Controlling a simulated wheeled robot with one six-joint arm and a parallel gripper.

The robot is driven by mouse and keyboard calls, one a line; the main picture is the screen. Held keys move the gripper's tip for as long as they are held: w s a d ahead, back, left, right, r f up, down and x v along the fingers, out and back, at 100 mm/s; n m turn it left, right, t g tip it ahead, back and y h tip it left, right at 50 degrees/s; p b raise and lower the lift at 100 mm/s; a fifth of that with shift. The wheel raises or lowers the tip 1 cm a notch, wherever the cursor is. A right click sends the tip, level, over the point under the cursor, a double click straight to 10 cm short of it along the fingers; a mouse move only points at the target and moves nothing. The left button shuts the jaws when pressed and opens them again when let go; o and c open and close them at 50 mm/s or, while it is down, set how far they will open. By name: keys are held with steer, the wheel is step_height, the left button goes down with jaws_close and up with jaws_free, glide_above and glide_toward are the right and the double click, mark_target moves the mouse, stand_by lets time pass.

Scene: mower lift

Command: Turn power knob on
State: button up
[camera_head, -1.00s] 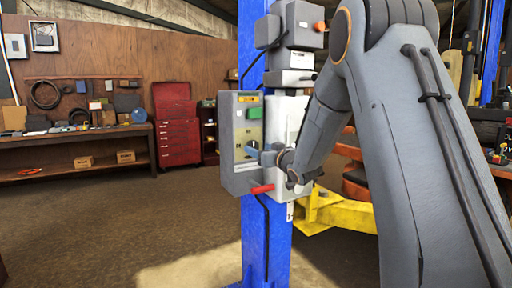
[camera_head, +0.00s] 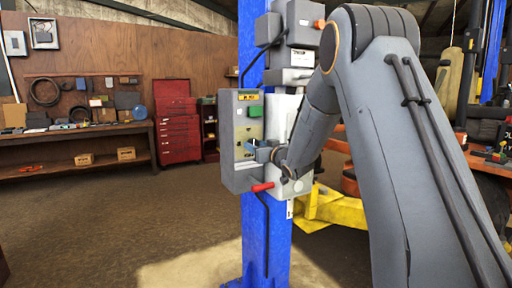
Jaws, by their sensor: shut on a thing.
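The grey control box (camera_head: 240,172) is fixed to the blue lift post. Its face carries a green button (camera_head: 255,112) under a yellow label and a red-handled lever (camera_head: 262,187) at the bottom. My gripper (camera_head: 252,149) is at the middle of the box face, shut on the power knob. The fingers cover the knob, so its shape and turn position are hidden. My arm comes in from the right.
The blue post (camera_head: 254,235) stands in the middle of the view. A yellow lift arm (camera_head: 333,209) lies low behind my arm. A red tool cabinet (camera_head: 177,125) and a workbench (camera_head: 80,133) are at the back left. The floor at left is clear.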

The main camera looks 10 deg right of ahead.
steer(key=shift+n+b, duration=0.3)
steer(key=n+b, duration=0.5)
steer(key=b, duration=0.1)
steer(key=n+b, duration=0.6)
steer(key=b, duration=0.1)
steer(key=n+b, duration=0.6)
steer(key=shift+a+f+b, duration=0.25)
steer(key=shift+f+b, duration=0.05)
steer(key=shift+b, duration=0.1)
steer(key=shift+s+n, duration=0.1)
steer(key=shift+n, duration=0.2)
steer(key=o, duration=1)
